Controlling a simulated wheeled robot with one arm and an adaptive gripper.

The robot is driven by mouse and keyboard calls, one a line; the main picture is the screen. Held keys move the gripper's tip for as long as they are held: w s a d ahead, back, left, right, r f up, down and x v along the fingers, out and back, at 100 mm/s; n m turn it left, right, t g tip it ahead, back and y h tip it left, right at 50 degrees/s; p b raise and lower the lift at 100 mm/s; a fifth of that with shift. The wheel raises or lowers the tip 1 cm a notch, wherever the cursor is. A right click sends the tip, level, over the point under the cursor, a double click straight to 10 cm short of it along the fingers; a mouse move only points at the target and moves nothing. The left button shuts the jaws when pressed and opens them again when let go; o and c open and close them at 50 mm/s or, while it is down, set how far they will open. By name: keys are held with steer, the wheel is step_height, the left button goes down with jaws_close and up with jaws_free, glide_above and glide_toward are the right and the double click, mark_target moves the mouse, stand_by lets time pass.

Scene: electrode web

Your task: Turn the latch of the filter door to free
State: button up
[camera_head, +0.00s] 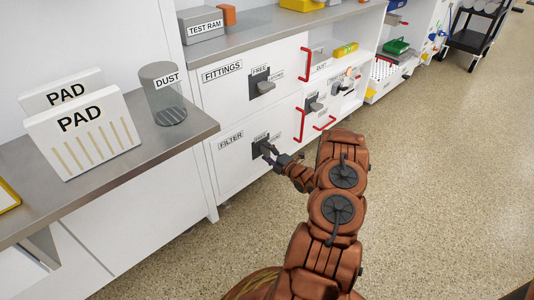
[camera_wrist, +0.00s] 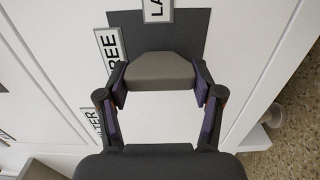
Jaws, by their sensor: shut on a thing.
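The filter door (camera_head: 232,168) is a white front panel, flush and closed, with a FILTER label (camera_head: 231,140). Its latch is a grey block-shaped handle (camera_wrist: 158,72) on a dark plate (camera_wrist: 185,28). In the wrist view a FREE label (camera_wrist: 109,48) lies left of the plate and a partly cut-off label starting "LA" (camera_wrist: 157,9) lies above it. My gripper (camera_head: 267,152) is at the latch, its fingers shut on the handle's two ends in the wrist view (camera_wrist: 160,85). In the head view my gripper partly covers the handle; which label it points to is unclear.
A FITTINGS door with its own latch (camera_head: 262,85) is above. Red handles (camera_head: 325,122) stick out to the right. The counter at left holds PAD blocks (camera_head: 82,135) and a DUST cup (camera_head: 163,94). The speckled floor (camera_head: 430,190) to the right is clear.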

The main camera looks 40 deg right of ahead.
steer(key=shift+a, duration=0.1)
stand_by(0.3)
steer(key=o, duration=1.2)
steer(key=shift+c, duration=0.2)
steer(key=s, duration=1.2)
